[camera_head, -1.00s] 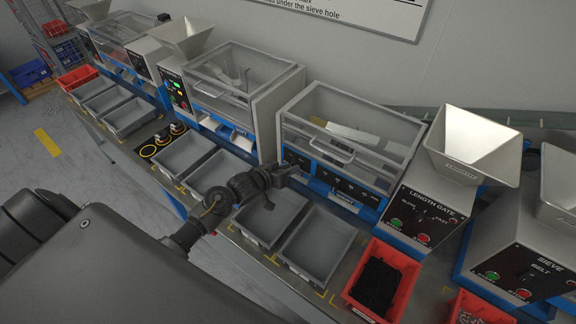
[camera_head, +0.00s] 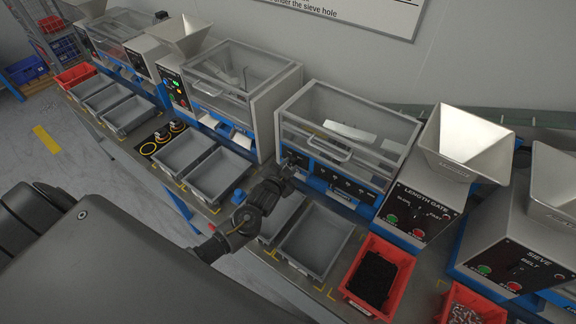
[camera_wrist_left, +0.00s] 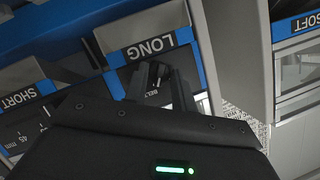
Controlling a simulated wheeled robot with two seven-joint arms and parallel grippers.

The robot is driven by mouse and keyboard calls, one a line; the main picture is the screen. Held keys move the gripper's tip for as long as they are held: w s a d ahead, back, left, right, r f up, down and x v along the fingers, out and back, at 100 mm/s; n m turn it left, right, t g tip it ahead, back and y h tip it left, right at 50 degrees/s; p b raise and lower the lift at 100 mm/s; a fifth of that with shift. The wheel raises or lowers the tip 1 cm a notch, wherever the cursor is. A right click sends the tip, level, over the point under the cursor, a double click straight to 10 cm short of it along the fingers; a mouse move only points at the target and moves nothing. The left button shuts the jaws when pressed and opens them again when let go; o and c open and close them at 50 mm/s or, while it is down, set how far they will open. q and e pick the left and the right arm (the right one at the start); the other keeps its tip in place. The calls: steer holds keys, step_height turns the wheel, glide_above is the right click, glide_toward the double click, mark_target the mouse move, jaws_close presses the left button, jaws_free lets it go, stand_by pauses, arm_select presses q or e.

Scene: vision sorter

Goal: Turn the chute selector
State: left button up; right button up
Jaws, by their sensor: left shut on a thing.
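My left gripper (camera_head: 289,167) reaches the left end of the black front panel (camera_head: 345,184) on the clear-lidded machine (camera_head: 348,122). It is shut on a small control there, taken to be the chute selector, which the fingers almost wholly hide. In the left wrist view the dark fingers (camera_wrist_left: 160,78) are close together against the panel below the LONG label (camera_wrist_left: 150,46). A SHORT label (camera_wrist_left: 18,98) shows at the left there. The selector's setting cannot be read. My right gripper is not in view.
Grey trays (camera_head: 316,242) line the bench front below my left gripper. A red bin (camera_head: 378,277) of dark pieces and the LENGTH GATE box (camera_head: 424,205) with its hopper stand to the right. Another lidded machine (camera_head: 243,82) stands close on the left.

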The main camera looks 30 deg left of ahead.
arm_select(q)
steer(key=shift+d+m+y, duration=0.1)
steer(key=shift+m+y, duration=0.3)
steer(key=shift+m, duration=0.2)
stand_by(0.3)
steer(key=o, duration=1)
steer(key=b+v, duration=0.1)
steer(key=v, duration=0.9)
steer(key=shift+s, duration=0.4)
